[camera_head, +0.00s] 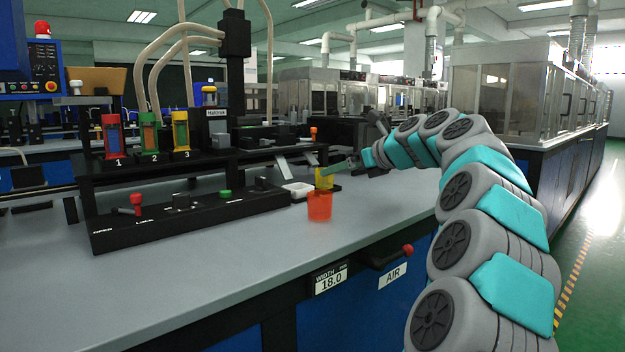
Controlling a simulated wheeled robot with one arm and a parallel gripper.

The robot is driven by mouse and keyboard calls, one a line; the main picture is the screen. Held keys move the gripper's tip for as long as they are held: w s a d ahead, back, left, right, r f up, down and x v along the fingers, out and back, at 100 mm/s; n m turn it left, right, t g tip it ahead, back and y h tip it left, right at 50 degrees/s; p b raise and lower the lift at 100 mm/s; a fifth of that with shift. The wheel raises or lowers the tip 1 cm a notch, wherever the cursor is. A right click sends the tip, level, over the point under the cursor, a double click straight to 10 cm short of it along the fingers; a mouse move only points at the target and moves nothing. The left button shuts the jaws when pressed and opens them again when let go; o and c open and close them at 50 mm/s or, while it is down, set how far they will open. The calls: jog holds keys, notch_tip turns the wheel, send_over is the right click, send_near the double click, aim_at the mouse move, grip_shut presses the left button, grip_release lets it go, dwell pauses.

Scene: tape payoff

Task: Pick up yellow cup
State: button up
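The yellow cup (324,182) stands on the grey bench near the centre of the view, partly covered by an orange-red cup (320,207) in front of it.
A small white tray (298,190) sits left of the cups. A black machine base (190,217) with knobs and numbered coloured containers fills the left of the bench (240,262). The bench front is mostly clear. A red-tipped handle (385,260) juts from the bench's front edge.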

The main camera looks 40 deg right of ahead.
aim_at(324, 179)
jog(key=x, duration=0.7)
jog(key=shift+w+f+b, duration=0.1)
jog(key=shift+w+b, duration=0.05)
jog(key=shift+b, duration=0.25)
jog(key=shift+c, duration=0.3)
jog(key=c, duration=1.4)
